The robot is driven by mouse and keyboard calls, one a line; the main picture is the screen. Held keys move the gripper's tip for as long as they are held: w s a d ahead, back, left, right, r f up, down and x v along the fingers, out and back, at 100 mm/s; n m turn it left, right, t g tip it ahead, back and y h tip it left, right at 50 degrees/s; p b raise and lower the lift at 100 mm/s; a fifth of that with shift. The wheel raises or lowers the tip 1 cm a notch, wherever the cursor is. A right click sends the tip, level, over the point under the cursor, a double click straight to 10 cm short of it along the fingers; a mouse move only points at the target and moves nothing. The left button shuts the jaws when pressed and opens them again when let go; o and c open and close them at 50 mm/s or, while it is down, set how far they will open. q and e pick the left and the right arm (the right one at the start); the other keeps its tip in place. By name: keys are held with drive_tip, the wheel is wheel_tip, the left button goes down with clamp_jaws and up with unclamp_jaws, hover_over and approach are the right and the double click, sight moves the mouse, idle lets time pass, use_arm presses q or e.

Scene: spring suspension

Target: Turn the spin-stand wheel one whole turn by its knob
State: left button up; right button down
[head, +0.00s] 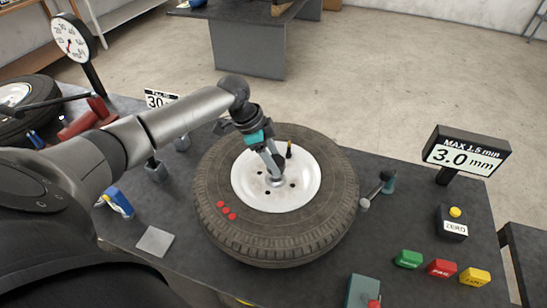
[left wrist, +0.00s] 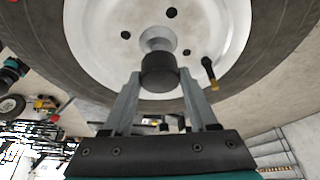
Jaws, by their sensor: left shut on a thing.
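The spin-stand wheel, a black tyre (head: 327,228) with a white rim (head: 305,195), lies on its stand on the dark bench. In the left wrist view, my left gripper's fingers (left wrist: 160,95) are shut on the black knob (left wrist: 160,72), below a silver cone (left wrist: 158,39). My right gripper is out of view.
A zero button box (head: 453,226) and green (head: 408,259), red (head: 441,269) and yellow (head: 475,277) buttons stand at the right. A small lever (head: 377,190) stands close to the tyre's right side.

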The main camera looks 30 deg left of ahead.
use_arm(q)
clamp_jaws()
idle(0.5)
